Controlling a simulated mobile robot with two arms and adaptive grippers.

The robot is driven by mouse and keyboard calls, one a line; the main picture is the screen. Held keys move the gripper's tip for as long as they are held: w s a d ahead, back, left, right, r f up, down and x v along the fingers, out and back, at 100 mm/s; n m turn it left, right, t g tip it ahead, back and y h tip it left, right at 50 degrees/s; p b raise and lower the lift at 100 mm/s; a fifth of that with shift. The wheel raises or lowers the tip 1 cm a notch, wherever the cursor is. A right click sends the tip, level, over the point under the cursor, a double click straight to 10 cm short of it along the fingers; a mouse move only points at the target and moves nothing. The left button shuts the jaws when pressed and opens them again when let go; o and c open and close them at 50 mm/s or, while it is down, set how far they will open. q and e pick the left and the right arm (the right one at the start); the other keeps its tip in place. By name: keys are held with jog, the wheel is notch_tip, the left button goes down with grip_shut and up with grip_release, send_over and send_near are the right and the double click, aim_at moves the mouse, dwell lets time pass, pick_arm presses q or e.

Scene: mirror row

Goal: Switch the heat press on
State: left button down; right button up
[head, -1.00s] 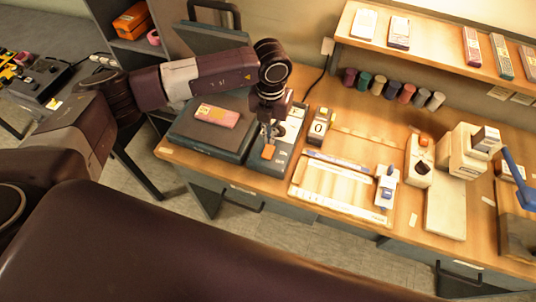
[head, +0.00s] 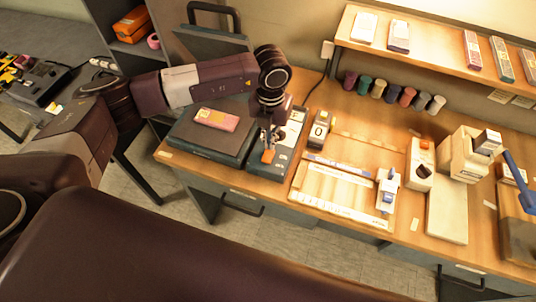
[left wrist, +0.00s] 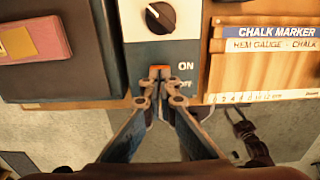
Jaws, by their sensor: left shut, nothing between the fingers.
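The heat press (head: 187,143) stands at the left end of the wooden bench, a dark slab with a grey control strip (head: 289,135) on its right. The strip also shows in the left wrist view (left wrist: 178,52), with a black dial (left wrist: 160,17) and the words ON and OFF. An orange switch (left wrist: 153,71) sits beside these words; in the head view it (head: 268,157) is partly covered. My left gripper (left wrist: 161,84) is shut and empty, its tips at the switch's near end. Contact and the switch's position I cannot tell.
A pink-topped packet (head: 216,119) lies on the press slab. Thread spools (head: 379,86) stand behind, below a shelf (head: 440,50).

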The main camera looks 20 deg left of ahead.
pick_arm(q)
jog(key=shift+f+b, duration=1.05)
jog(key=shift+f, duration=0.2)
dwell(0.9)
jog(key=shift+r+p, duration=2)
jog(key=shift+r, duration=1.55)
